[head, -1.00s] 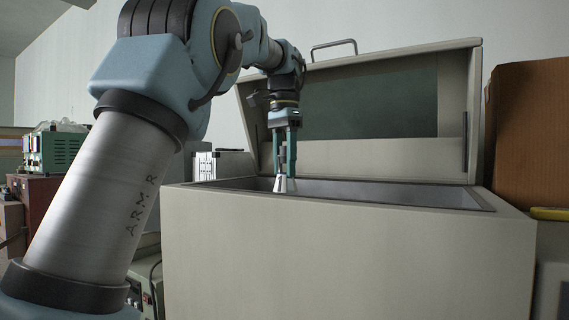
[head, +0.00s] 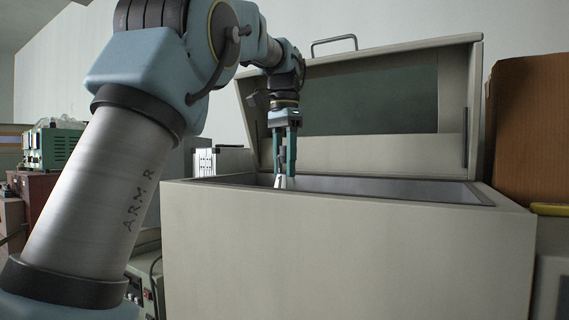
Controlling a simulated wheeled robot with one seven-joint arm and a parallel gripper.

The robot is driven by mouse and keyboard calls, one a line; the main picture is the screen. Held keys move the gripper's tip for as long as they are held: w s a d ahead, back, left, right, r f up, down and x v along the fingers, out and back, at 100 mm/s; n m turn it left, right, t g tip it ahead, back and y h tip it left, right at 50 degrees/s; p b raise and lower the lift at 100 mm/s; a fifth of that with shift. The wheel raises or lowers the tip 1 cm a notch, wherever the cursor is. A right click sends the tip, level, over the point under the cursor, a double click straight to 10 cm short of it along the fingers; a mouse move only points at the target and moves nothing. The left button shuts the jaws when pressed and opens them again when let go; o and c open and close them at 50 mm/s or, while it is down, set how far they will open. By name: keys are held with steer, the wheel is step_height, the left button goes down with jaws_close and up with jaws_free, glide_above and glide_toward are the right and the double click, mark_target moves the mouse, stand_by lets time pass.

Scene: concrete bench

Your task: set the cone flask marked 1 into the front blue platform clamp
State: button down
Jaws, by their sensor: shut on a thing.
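My gripper (head: 284,170) points straight down over the left part of the open box-shaped machine (head: 345,250). It is shut on a small pale cone flask (head: 281,182), which hangs upright between the fingers. The flask's lower part is hidden behind the machine's front wall. I cannot read a mark on it. The blue platform clamps inside the machine are not visible from this low angle.
The machine's lid (head: 370,110) stands open behind my gripper, with a handle on top. The front wall's top edge is close below the gripper. A brown cardboard box (head: 530,130) stands at the right. Green instruments (head: 62,146) stand at the far left.

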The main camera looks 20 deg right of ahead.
jaws_free()
stand_by(0.5)
steer(key=shift+r+p, duration=0.75)
steer(key=shift+r, duration=3.8)
